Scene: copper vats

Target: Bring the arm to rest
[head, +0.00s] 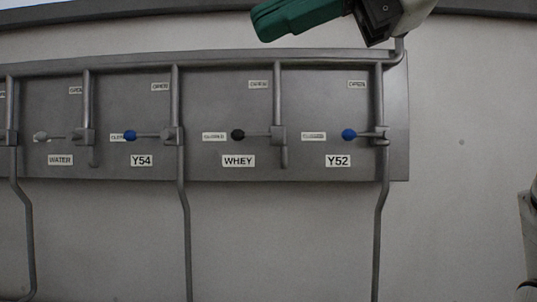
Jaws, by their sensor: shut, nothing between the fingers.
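My gripper (262,24) shows at the top of the head view, with green fingers and a black body on a white arm link. The fingers are shut and empty, pointing left. Part of the gripper and most of the arm are cut off by the top edge.
Levers with a blue Y52 knob (349,134), black WHEY knob (237,134), blue Y54 knob (130,135) and pale WATER knob (40,136) all lie level, pointing left. Pipes (186,235) run down the wall. Bare wall (460,200) is right of the panel.

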